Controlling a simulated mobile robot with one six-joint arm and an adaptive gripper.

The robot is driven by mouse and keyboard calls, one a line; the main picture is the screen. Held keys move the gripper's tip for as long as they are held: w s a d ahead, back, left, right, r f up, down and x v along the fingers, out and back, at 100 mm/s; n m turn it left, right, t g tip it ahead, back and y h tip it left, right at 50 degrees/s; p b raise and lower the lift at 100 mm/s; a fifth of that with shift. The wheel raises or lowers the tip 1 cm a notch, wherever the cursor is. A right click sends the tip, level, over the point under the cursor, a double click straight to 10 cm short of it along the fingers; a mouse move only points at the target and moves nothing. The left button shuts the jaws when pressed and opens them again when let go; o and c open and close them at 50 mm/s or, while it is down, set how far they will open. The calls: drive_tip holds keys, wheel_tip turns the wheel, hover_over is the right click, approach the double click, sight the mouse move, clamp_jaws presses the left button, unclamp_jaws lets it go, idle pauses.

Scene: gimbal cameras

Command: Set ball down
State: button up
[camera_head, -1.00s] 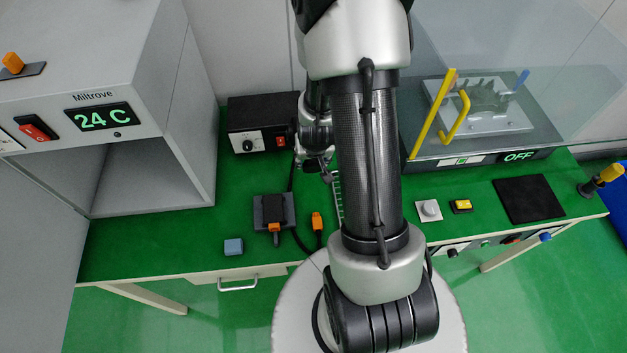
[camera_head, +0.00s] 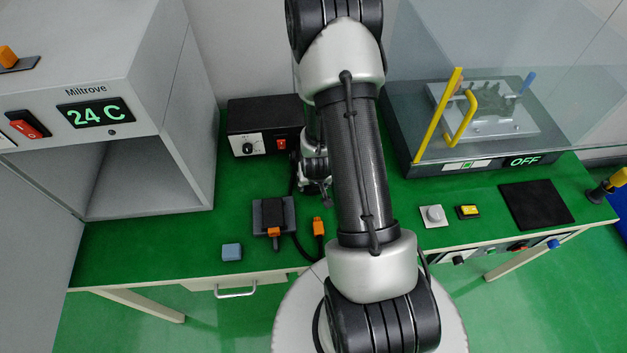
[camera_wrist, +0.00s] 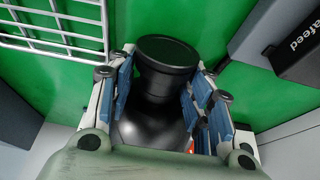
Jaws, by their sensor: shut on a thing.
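In the wrist view a black, glossy, rounded thing (camera_wrist: 150,130) with a neck and a flat disc-shaped end sits between the fingers of my gripper (camera_wrist: 158,88). It is the only ball-like thing I see, and its lower part is hidden by the gripper body. My gripper is shut on it, with blue pads on both sides. Green bench surface shows behind it; I cannot tell whether it touches the bench. In the head view my gripper (camera_head: 316,183) is low over the green bench (camera_head: 175,240), partly hidden behind my arm, and the held thing is not clear there.
A white wire rack (camera_wrist: 55,35) is close at upper left in the wrist view. A black control box (camera_head: 262,125) stands behind my gripper. A grey oven (camera_head: 165,100) is at left, a glass-shielded device (camera_head: 400,140) at right.

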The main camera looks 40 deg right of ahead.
drive_tip(key=shift+f, duration=0.15)
drive_tip(key=o, duration=1.4)
drive_tip(key=shift+o, duration=0.2)
